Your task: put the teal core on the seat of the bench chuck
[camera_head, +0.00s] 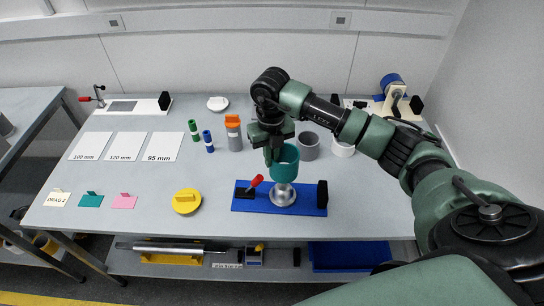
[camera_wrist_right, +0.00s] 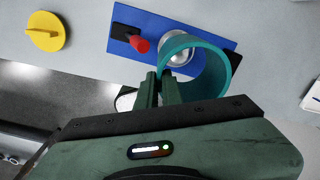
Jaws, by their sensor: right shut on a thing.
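The teal core (camera_head: 285,166) is an open tube, held roughly upright by my right gripper (camera_head: 271,155). In the right wrist view (camera_wrist_right: 160,84) the gripper's fingers are shut on the wall of the core (camera_wrist_right: 224,80). The bench chuck has a blue base plate (camera_head: 309,207), a silver round seat (camera_head: 283,196) and a red-handled clamp (camera_head: 256,181). The core is over the seat; its lower edge hides the seat's top, and I cannot tell whether they touch. In the wrist view the seat (camera_wrist_right: 178,52) shows partly through the core. My left gripper is not in view.
White size cards (camera_head: 126,146) lie left. The table in front of the cards is partly free.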

